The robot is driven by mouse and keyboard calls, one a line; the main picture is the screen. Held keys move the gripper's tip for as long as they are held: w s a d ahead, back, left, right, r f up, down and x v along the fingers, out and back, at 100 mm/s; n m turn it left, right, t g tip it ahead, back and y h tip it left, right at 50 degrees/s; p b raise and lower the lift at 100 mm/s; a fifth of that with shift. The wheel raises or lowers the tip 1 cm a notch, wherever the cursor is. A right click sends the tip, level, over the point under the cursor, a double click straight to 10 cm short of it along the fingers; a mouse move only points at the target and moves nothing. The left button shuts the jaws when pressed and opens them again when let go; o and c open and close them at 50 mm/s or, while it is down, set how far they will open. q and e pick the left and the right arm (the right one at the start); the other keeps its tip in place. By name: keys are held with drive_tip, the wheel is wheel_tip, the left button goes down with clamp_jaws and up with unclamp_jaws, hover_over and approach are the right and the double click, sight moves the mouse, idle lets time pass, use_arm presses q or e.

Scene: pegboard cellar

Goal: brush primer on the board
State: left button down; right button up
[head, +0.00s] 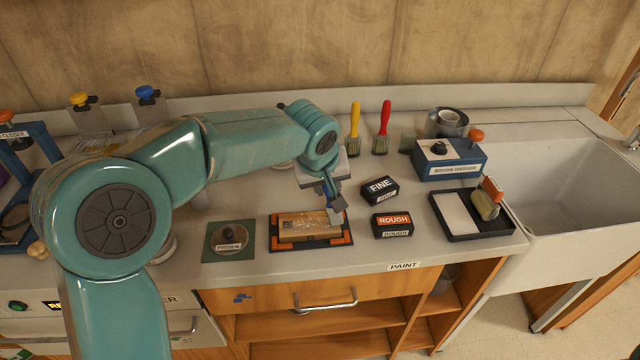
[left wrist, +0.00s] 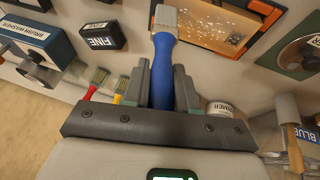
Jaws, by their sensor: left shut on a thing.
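My left gripper (head: 331,188) is shut on the blue handle of a paintbrush (left wrist: 163,75). The brush's pale bristles (left wrist: 178,19) point away from the gripper. In the head view they are over the right end of the wooden board (head: 300,226); I cannot tell if they touch it. The board lies in a black and orange holder (head: 286,246) and shows pale speckles in the left wrist view (left wrist: 212,30). A tin with a partly hidden label ending in "MER" (left wrist: 220,109) stands behind the gripper there. My right gripper is not in view.
FINE (head: 380,190) and ROUGH (head: 392,225) blocks lie right of the board. Beyond are a black tray (head: 463,236), a brush washer (head: 450,160) and a sink (head: 570,200). A green mat with a round lidded item (head: 228,240) lies left. Yellow and red brushes (head: 382,130) stand behind.

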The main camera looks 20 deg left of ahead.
use_arm(q)
drive_tip(key=shift+s+a+b, duration=1.6)
drive_tip(key=shift+s+a, duration=1.75)
drive_tip(key=shift+a, duration=2.1)
drive_tip(key=shift+w+d+p, duration=0.1)
drive_tip(key=shift+w+d, duration=0.95)
drive_tip(key=shift+d, duration=0.65)
drive_tip(key=shift+w+d+p, duration=0.15)
drive_tip(key=shift+w+d, duration=0.85)
drive_tip(key=shift+d, duration=0.75)
drive_tip(key=shift+w+d+p, duration=0.1)
drive_tip(key=shift+w+d, duration=0.95)
drive_tip(key=shift+d, duration=0.65)
drive_tip(key=shift+w+d, duration=0.2)
drive_tip(key=shift+d, duration=0.15)
drive_tip(key=shift+w+d, duration=0.25)
drive_tip(key=shift+s, duration=0.1)
